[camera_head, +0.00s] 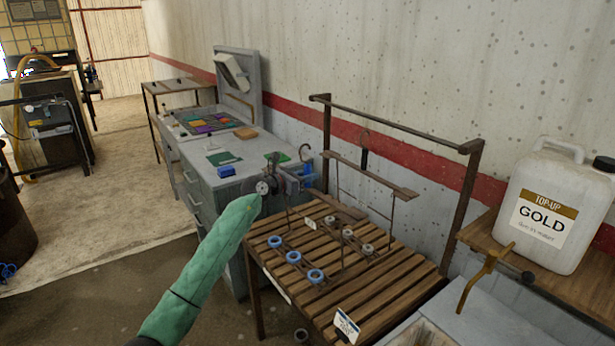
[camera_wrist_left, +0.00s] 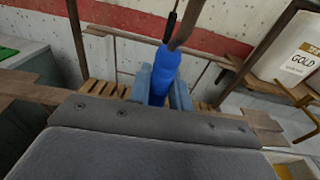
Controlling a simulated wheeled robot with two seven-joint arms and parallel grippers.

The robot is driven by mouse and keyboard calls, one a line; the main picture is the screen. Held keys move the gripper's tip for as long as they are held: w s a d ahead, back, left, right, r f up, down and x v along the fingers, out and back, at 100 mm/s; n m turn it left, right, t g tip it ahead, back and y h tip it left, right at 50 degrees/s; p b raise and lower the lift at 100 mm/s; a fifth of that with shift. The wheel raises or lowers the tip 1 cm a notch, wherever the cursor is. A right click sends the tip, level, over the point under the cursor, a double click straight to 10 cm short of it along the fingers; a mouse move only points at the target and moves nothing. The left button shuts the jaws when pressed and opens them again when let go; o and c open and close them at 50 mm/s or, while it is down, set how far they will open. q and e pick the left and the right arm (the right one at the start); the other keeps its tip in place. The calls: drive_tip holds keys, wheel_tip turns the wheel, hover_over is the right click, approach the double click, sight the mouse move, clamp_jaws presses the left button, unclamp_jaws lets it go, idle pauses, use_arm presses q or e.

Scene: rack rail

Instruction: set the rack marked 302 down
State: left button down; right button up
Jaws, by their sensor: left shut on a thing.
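My left gripper (camera_head: 300,178) is shut on the blue handle (camera_head: 307,170) of a rack. In the left wrist view the blue handle (camera_wrist_left: 162,76) stands between the two fingers (camera_wrist_left: 180,95). A hook rises above the handle. The held rack's wooden bar (camera_head: 338,206) lies below the gripper, with thin rods going down toward blue rings (camera_head: 293,257) at the slatted table (camera_head: 375,305). I cannot tell whether its foot touches the slats. The number 302 cannot be read; a white tag (camera_head: 310,224) shows near the rods. My right gripper is not in view.
A second rack with a black handle (camera_head: 364,158), wooden bar (camera_head: 370,180) and grey rings (camera_head: 348,233) is close behind. A metal rail frame (camera_head: 395,128) rises over the table. A sign (camera_head: 346,324) is at the front edge; a GOLD jug (camera_head: 553,205) stands right. Front slats are clear.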

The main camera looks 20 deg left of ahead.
use_arm(q)
drive_tip(key=shift+f, duration=0.1)
unclamp_jaws()
idle(0.6)
drive_tip(key=shift+s+a, duration=0.1)
drive_tip(key=shift+s, duration=0.05)
idle(0.6)
drive_tip(key=f+v, duration=0.1)
drive_tip(key=v, duration=1)
drive_tip(key=shift+s+a, duration=0.2)
drive_tip(key=shift+s, duration=0.05)
idle(1.8)
